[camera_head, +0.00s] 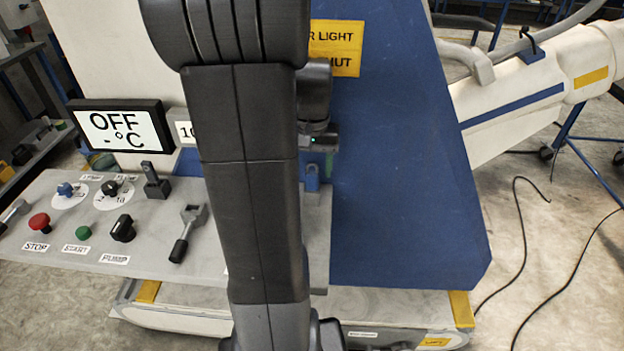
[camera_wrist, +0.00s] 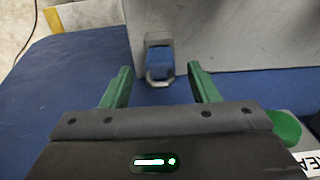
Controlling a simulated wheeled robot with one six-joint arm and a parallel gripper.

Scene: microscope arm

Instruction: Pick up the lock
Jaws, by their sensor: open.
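The lock (camera_wrist: 159,62) is a small blue padlock with a pale metal shackle. In the wrist view it is at the upper middle, against a grey surface, with its shackle toward my gripper. In the head view a small blue piece (camera_head: 312,178), apparently the lock, shows just right of my arm. My gripper (camera_wrist: 159,68) is open, with one green finger on each side of the lock in the picture. Nothing is held, and I cannot tell how far the fingertips are from the lock. My arm hides most of the gripper in the head view.
A grey control panel (camera_head: 60,210) with knobs, buttons and levers lies left of my arm. A display (camera_head: 118,127) reading OFF stands above it. A large blue panel (camera_head: 400,200) rises close on the right. A white tube (camera_head: 530,90) and floor cables are farther right.

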